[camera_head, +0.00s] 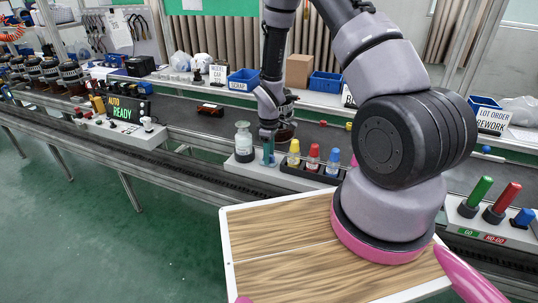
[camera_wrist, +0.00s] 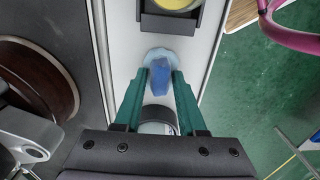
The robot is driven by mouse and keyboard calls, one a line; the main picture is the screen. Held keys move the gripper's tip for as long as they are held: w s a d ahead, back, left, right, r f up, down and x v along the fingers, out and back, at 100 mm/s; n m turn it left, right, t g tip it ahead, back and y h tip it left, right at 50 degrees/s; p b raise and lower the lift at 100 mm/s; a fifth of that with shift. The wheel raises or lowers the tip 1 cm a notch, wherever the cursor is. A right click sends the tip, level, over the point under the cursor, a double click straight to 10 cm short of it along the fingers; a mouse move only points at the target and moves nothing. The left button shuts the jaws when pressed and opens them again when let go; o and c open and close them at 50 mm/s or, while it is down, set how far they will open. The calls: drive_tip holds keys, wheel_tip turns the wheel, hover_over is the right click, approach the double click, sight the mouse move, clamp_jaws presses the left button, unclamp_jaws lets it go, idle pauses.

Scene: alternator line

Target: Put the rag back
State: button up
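The rag (camera_wrist: 159,78) is a crumpled dark blue piece between the teal fingertips in the wrist view. A pale blue rounded patch (camera_wrist: 161,55) shows just beyond it; I cannot tell whether this is part of the rag or a thing under it. My gripper (camera_wrist: 161,80) points down and its fingertips close in on both sides of the rag. In the head view my gripper (camera_head: 268,157) is low over the light grey stand (camera_head: 247,173), between a clear bottle (camera_head: 243,143) and the bottle rack. The rag is hidden by the fingers there.
A black rack (camera_head: 310,176) holds yellow, red and blue capped bottles just right of my gripper. The READY display (camera_head: 128,110) stands left. Blue bins (camera_head: 243,80) line the shelf behind. A wooden-topped board (camera_head: 285,253) is in front. Green and red gauges (camera_head: 482,190) stand at right.

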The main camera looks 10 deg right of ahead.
drive_tip(key=shift+o, duration=0.3)
drive_tip(key=s+d+r+m+t, duration=0.2)
drive_tip(key=s+r+m, duration=0.1)
drive_tip(key=r, duration=1.4)
drive_tip(key=s+d+r+m+t, duration=0.15)
drive_tip(key=r+m, duration=0.25)
drive_tip(key=r, duration=1.3)
drive_tip(key=s+d+r+m+t+y, duration=0.2)
drive_tip(key=s+r+m, duration=0.6)
drive_tip(key=s+r, duration=0.6)
drive_tip(key=s+t, duration=0.1)
drive_tip(key=s, duration=0.3)
drive_tip(key=shift+d+r+t, duration=0.15)
drive_tip(key=shift+r+t, duration=0.15)
drive_tip(key=shift+t, duration=0.05)
drive_tip(key=shift+w, duration=0.1)
